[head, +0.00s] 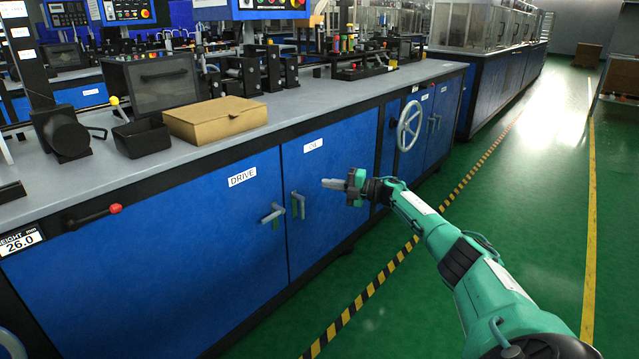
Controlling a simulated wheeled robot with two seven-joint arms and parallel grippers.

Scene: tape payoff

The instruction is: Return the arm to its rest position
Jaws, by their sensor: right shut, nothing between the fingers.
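My right arm reaches in from the lower right over the green floor. My right gripper (328,184) is shut and empty. In the picture it lies in front of the blue cabinet door labelled OIL, to the right of the door handles (298,204). I cannot tell its exact distance from the door, and no contact is visible. My left gripper is not in view.
The blue machine cabinet (170,265) fills the left, with a red-knobbed lever (115,209) and a handwheel (409,126) on its front. A cardboard box (215,119) lies on its grey top. The green floor (530,190) on the right is clear.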

